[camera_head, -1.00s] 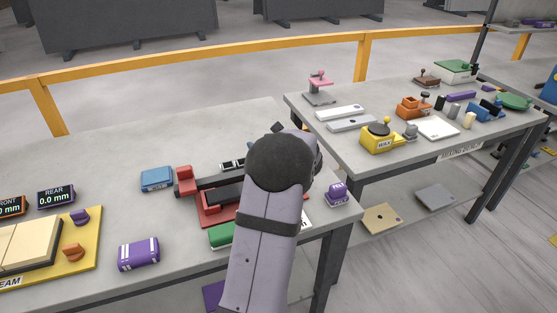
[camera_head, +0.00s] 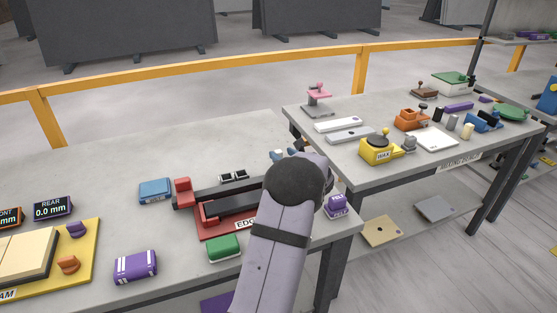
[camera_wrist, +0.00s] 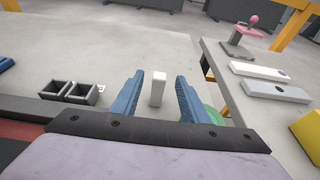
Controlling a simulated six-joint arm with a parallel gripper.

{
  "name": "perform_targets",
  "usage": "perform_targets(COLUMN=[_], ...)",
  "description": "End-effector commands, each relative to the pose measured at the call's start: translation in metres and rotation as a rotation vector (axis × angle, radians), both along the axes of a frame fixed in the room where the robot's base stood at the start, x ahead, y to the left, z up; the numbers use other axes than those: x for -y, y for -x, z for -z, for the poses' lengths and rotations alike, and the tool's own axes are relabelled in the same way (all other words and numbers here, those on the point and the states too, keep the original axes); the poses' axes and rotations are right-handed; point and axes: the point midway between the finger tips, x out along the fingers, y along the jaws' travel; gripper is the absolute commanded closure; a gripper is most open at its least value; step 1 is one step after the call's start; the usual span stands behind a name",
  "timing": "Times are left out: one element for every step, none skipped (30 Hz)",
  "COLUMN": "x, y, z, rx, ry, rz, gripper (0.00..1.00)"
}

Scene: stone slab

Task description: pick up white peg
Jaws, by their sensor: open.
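The white peg (camera_wrist: 158,88) is a small upright block on the grey slab table, seen in the wrist view just ahead of my gripper. My gripper (camera_wrist: 157,82) is open, with its two blue fingers to the left and right of the peg.
Two dark square holders (camera_wrist: 69,91) stand left of the peg. A red fixture (camera_head: 228,214) and a green block (camera_head: 224,246) lie left of my arm, a purple block (camera_head: 336,205) to its right. A gap separates this table from the second table (camera_head: 345,169).

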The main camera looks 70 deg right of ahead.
Motion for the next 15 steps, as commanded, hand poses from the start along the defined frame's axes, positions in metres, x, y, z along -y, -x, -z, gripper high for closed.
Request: perform_targets(x=[0.003, 0.005, 0.008, 0.011, 0.013, 0.015, 0.018, 0.02, 0.023, 0.024, 0.025, 0.027, 0.027, 0.028, 0.029], y=[-0.004, -0.006, -0.009, -0.012, -0.014, -0.017, -0.019, -0.021, -0.023, -0.025, -0.026, -0.028, -0.029, -0.029, -0.03], z=[0.001, 0.002, 0.003, 0.004, 0.005, 0.008, 0.008, 0.01, 0.011, 0.011, 0.012, 0.013, 0.014, 0.014, 0.014], rx=[0.0, 0.0, 0.0, 0.0, 0.0, 0.0, 0.0, 0.0, 0.0, 0.0, 0.0, 0.0, 0.0, 0.001, 0.0], ry=[-0.003, -0.002, -0.002, -0.002, -0.001, -0.001, 0.0, -0.001, -0.001, -0.001, 0.0, -0.001, -0.002, -0.001, 0.0], rz=[-0.002, -0.001, -0.002, -0.002, -0.003, -0.003, -0.002, -0.002, -0.001, -0.001, -0.001, -0.001, -0.001, -0.001, -0.001], gripper=[0.59, 0.59, 0.59, 0.59, 0.59, 0.59, 0.59, 0.59, 0.59, 0.59, 0.59, 0.59, 0.59, 0.59, 0.59])
